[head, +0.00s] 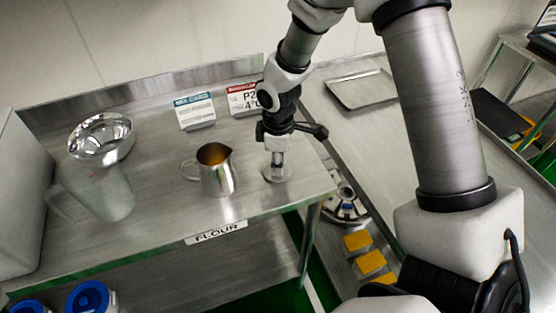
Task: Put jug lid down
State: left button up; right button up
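The jug lid (277,175) is a round, pale, see-through disc near the right end of the flour table. It lies flat, at or just above the table top; I cannot tell if it touches. My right gripper (277,159) points straight down over the lid's middle, its fingers close together on it. A small steel jug (222,180) with a handle and orange-brown contents stands open just left of the lid. A larger translucent jug (103,197) stands further left. My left gripper is not in view.
A steel bowl (101,135) is behind the translucent jug. Two sign cards, one blue (195,110) and one red (242,98), stand at the back. A flat tray (360,90) lies on the right-hand table. The table's front right corner is close to the lid.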

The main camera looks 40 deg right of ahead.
jog(key=o, duration=0.3)
jog(key=shift+o, duration=0.2)
notch_tip(320, 180, up, 12)
jog(key=shift+r, duration=0.15)
dwell(0.4)
